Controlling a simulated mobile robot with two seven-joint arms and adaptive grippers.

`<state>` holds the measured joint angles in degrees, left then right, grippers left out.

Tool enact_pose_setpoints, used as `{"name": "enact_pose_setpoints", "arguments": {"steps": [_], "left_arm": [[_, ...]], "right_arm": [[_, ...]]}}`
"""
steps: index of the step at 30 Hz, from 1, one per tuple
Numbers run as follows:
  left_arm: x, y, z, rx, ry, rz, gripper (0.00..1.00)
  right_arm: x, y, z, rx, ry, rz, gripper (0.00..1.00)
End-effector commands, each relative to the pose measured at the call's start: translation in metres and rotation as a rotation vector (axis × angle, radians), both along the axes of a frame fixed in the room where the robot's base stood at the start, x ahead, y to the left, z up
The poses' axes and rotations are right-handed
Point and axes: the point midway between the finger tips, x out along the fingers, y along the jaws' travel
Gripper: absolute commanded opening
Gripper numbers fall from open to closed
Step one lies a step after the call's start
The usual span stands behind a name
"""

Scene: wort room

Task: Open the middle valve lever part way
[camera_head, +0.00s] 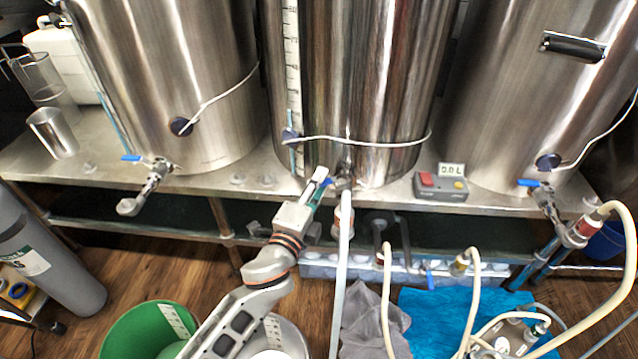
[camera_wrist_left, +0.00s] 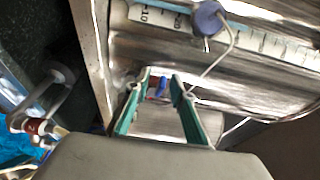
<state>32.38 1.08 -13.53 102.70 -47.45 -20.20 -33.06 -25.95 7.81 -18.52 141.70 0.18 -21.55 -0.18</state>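The middle steel kettle (camera_head: 350,80) has a valve (camera_head: 344,178) low on its front, with a small blue lever (camera_head: 327,181). My left gripper (camera_head: 322,178) reaches up to this valve from the lower left. In the left wrist view, its two teal fingers (camera_wrist_left: 162,80) stand apart. The blue lever (camera_wrist_left: 161,88) shows between the fingertips, at their far end. I cannot tell whether either finger touches it. In the head view the gripper partly hides the lever and valve. My right gripper is in neither view.
Similar kettles stand left (camera_head: 170,70) and right (camera_head: 540,90), with blue-levered valves. A control box (camera_head: 440,187) sits on the steel shelf right of the middle valve. A green bucket (camera_head: 125,335) stands on the floor.

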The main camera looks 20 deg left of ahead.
Motion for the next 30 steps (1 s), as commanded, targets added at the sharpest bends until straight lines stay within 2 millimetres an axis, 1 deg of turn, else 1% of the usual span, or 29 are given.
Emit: {"name": "enact_pose_setpoints", "arguments": {"steps": [8, 11, 13, 17, 24, 27, 30], "left_arm": [[0.000, 0.000, 0.001, 0.000, -0.001, -0.001, 0.24], [-0.004, 0.000, 0.000, 0.000, 0.000, -0.001, 0.24], [-0.011, 0.000, 0.000, -0.001, 0.000, -0.001, 0.24], [-0.033, 0.000, -0.001, -0.001, 0.002, -0.001, 0.24], [-0.080, 0.000, -0.001, -0.001, 0.002, 0.000, 0.24], [-0.096, 0.000, -0.001, -0.001, 0.002, 0.001, 0.24], [-0.108, 0.000, 0.000, -0.001, 0.002, 0.001, 0.24]], "right_arm": [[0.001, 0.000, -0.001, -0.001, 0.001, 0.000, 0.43], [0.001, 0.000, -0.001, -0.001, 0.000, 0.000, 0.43], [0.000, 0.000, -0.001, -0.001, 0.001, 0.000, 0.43], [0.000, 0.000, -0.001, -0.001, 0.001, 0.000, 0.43], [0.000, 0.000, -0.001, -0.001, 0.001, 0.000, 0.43], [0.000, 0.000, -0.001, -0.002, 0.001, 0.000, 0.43], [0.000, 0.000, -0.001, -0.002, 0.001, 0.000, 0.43]]}}
